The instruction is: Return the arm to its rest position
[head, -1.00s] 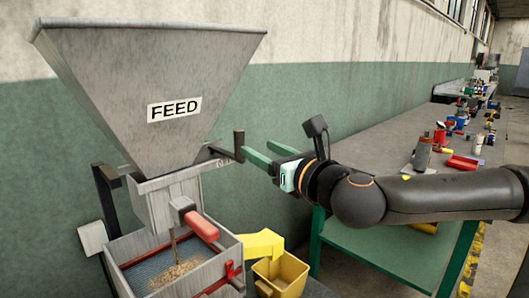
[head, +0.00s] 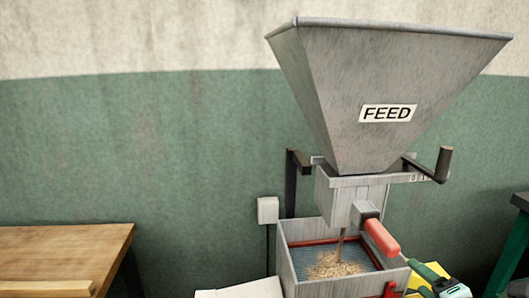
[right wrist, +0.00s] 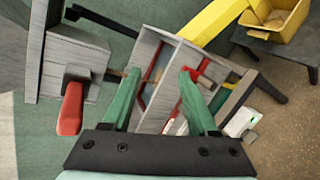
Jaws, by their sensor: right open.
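My right gripper (head: 418,268) is at the lower right of the head view, beside the feed machine's sieve box (head: 286,262) and in front of the yellow spout (head: 430,270). In the right wrist view its two green fingers (right wrist: 160,76) are apart with nothing between them. The sieve box (right wrist: 168,42) lies beyond the fingertips there. The grey hopper (head: 385,90) marked FEED stands above the box. A thin stream of grain falls to a grain heap (head: 335,265) on the mesh. My left gripper is not in view.
A red-handled lever (head: 381,238) sticks out below the hopper, and a dark crank (head: 443,163) is at its right. A wooden table (head: 70,245) is at the lower left. A yellow bin (right wrist: 280,18) shows in the right wrist view.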

